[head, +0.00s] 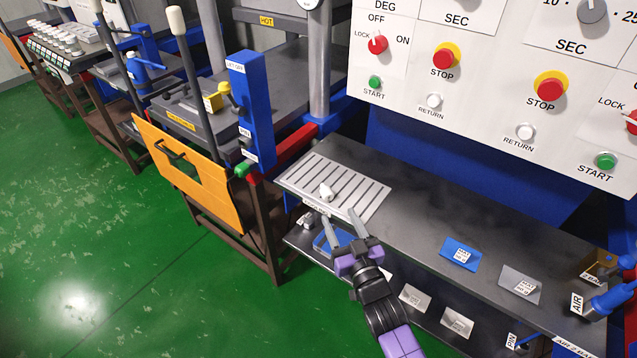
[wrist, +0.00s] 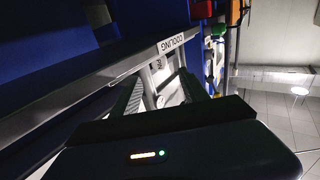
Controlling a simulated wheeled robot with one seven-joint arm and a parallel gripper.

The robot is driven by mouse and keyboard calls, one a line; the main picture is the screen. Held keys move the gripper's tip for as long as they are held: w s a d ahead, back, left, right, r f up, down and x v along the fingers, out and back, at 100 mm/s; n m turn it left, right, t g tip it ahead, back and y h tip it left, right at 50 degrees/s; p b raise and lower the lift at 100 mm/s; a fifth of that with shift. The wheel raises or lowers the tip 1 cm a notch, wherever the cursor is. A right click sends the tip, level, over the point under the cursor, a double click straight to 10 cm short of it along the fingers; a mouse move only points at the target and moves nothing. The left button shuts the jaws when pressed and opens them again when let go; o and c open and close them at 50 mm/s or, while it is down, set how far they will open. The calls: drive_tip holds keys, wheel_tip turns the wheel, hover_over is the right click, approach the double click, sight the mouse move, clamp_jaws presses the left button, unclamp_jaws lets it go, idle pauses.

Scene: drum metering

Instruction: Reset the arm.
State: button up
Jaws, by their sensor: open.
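My gripper (head: 343,232) is open, with its two fingers apart and nothing between them in the head view. It is over the front edge of the grey bench, near the slotted cooling rack (head: 352,192). My arm reaches in from the bottom of the head view.
A white control panel (head: 490,75) with buttons and switches stands above the bench (head: 420,215). A blue tray (head: 330,241) sits on the lower shelf (head: 385,270) beneath the gripper. An orange panel (head: 190,170) stands left of the bench. Green floor at the lower left is clear.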

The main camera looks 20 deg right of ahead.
drive_tip(key=s+r+g, duration=0.1)
drive_tip(key=s+r, duration=0.2)
drive_tip(key=s, duration=1.1)
drive_tip(key=s+r+g, duration=0.1)
drive_tip(key=s+r, duration=0.3)
drive_tip(key=s, duration=1.1)
drive_tip(key=s+a+r+g, duration=0.1)
drive_tip(key=s+r, duration=0.2)
drive_tip(key=s, duration=1.1)
drive_tip(key=shift+s+r, duration=0.2)
drive_tip(key=shift+r, duration=0.15)
